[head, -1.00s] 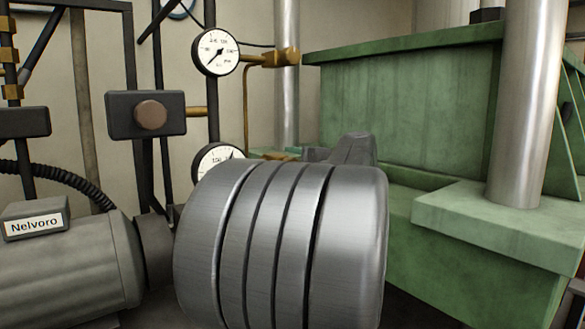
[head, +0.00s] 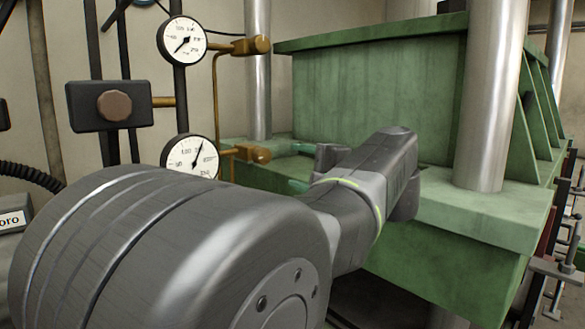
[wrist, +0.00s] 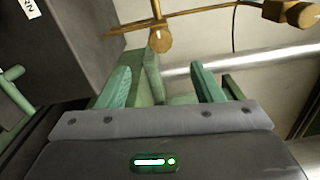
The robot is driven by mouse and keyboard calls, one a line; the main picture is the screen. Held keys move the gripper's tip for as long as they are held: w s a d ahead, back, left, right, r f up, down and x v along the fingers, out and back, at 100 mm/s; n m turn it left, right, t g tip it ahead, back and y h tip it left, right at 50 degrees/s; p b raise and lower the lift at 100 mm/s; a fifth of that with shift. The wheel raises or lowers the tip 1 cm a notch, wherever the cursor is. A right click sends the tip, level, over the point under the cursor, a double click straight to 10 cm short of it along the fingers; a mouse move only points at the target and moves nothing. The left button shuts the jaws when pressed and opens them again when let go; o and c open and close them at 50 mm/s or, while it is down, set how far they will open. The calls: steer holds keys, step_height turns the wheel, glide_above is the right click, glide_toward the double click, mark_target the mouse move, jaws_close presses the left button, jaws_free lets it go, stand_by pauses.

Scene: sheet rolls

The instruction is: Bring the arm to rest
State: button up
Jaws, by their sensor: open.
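My arm fills the lower left and middle of the head view as a large grey rounded joint and a narrower link that reaches toward the green press (head: 390,95). The arm hides most of my gripper in the head view. In the wrist view my gripper (wrist: 163,84) has a grey body with a lit green indicator and green fingers standing apart. It looks open, and I see nothing held between the fingers. Green metal shows behind them.
Two round gauges, one upper (head: 182,41) and one lower (head: 190,157), stand left of the press with brass fittings. A black box with a brown knob (head: 114,105) is farther left. A steel column (head: 492,100) rises at the right. A labelled motor (head: 14,222) is at the left edge.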

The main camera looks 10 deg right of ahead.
mark_target(266, 157)
steer(key=shift+s+d, duration=0.3)
steer(key=shift+s, duration=0.1)
steer(key=shift+a, duration=0.1)
steer(key=x, duration=1.3)
steer(key=shift+w+a, duration=0.2)
steer(key=shift+w, duration=0.15)
